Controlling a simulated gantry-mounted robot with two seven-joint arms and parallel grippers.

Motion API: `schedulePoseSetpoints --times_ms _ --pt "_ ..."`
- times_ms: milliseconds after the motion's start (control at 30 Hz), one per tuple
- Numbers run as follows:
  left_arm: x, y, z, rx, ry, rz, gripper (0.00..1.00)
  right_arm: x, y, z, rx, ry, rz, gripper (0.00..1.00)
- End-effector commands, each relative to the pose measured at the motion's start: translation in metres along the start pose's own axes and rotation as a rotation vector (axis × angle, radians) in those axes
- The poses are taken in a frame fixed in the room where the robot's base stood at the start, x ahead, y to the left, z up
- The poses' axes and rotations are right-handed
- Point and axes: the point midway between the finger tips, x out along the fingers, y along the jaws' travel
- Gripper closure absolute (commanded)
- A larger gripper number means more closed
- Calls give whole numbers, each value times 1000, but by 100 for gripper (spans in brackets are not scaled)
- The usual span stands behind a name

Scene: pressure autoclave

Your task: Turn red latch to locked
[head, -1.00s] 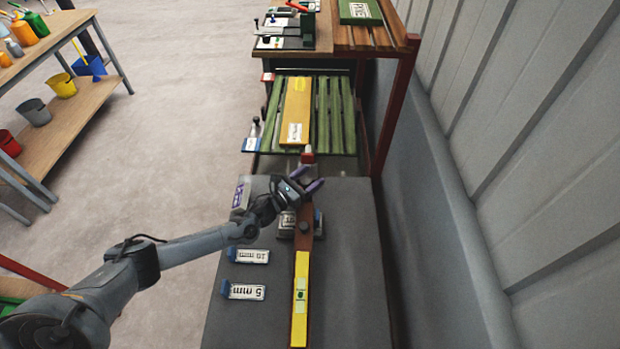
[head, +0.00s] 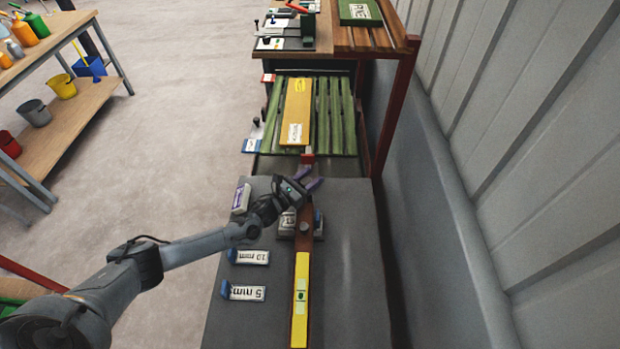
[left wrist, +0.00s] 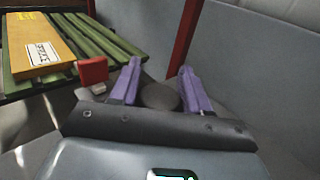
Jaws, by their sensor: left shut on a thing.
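A small red block (head: 308,159), which looks like the red latch, stands at the far edge of the grey bench. In the left wrist view the red block (left wrist: 93,70) shows just left of my left finger. My left gripper (head: 312,178) is over the bench's far end, close in front of the block. Its purple fingers also show in the left wrist view (left wrist: 158,83), spread apart, with a dark round piece (left wrist: 160,97) between them. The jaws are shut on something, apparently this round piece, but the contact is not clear. My right gripper is out of view.
A red-brown bar with a yellow level (head: 300,300) runs along the grey bench (head: 345,270). Labelled plates (head: 247,292) lie left of it. A green slatted rack with a yellow board (head: 296,112) lies beyond. A red post (head: 393,110) and wall stand at right.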

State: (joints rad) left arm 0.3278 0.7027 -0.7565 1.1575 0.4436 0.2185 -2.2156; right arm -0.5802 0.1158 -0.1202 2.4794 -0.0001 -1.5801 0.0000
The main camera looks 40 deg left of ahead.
Motion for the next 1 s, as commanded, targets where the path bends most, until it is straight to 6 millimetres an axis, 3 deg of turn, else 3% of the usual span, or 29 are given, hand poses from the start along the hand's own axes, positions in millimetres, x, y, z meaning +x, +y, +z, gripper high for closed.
schedulePoseSetpoints --times_ms 200,400,733,767,900,1000 --pt "0 1 3 -5 0 211 100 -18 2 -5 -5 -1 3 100" --pt "-1 6 1 -1 1 364 100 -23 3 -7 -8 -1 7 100" --pt "-2 7 0 0 1 384 100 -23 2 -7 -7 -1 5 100" --pt "-2 7 0 0 1 384 52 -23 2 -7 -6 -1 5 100" --pt "-2 7 0 0 1 384 33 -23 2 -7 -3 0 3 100" --pt "-2 7 0 0 1 383 33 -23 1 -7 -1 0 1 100"
